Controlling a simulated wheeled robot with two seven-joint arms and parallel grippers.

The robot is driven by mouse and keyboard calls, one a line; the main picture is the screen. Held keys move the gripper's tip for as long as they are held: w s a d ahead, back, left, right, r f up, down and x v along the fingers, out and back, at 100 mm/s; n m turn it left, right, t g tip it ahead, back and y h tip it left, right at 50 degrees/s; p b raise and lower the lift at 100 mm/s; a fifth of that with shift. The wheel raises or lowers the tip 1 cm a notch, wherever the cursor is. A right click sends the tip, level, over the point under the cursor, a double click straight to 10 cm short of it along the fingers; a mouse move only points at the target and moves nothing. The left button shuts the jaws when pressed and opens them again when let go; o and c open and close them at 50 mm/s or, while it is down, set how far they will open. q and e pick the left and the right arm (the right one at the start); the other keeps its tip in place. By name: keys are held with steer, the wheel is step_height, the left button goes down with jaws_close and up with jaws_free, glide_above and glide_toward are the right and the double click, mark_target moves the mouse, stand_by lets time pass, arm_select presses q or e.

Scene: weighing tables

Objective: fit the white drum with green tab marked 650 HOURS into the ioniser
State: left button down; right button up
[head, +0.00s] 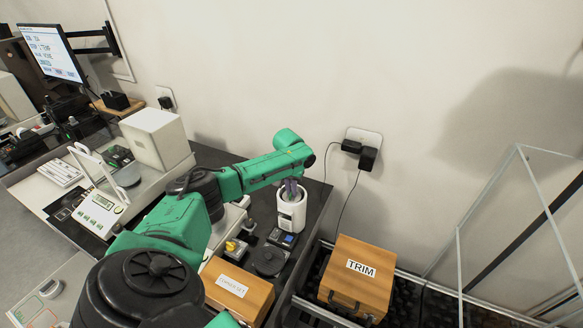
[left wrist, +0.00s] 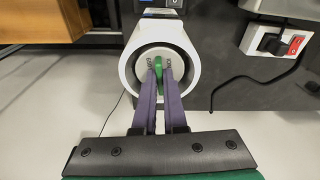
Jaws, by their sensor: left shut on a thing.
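The white drum (left wrist: 147,63) lies inside the round opening of the white ioniser (left wrist: 129,72) in the left wrist view. Its green tab (left wrist: 158,70) stands between the purple fingers of my left gripper (left wrist: 160,78), which is shut on it. Small dark lettering beside the tab is partly covered and too small to read. In the head view the ioniser (head: 291,214) is an upright white cylinder on the dark table, with my left gripper (head: 291,188) pointing down into its top. The drum is hidden there. How deep it sits I cannot tell. My right gripper is not in view.
A wooden box marked TRIM (head: 358,275) stands to the right in a dark tray. Another wooden box (head: 238,290) and a dark round device (head: 268,260) are nearer me. A balance (head: 100,212) stands left. A cable hangs from the wall socket (head: 363,140) behind the ioniser.

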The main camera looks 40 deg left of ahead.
arm_select(q)
steer(key=shift+f+b, duration=0.45)
steer(key=shift+f, duration=0.5)
steer(key=c, duration=0.9)
jaws_free()
step_height(320, 180, up, 14)
steer(key=s+d+b, duration=0.1)
steer(key=s+b, duration=0.1)
steer(key=shift+r+b, duration=0.25)
steer(key=shift+b, duration=0.15)
steer(key=shift+f, duration=0.1)
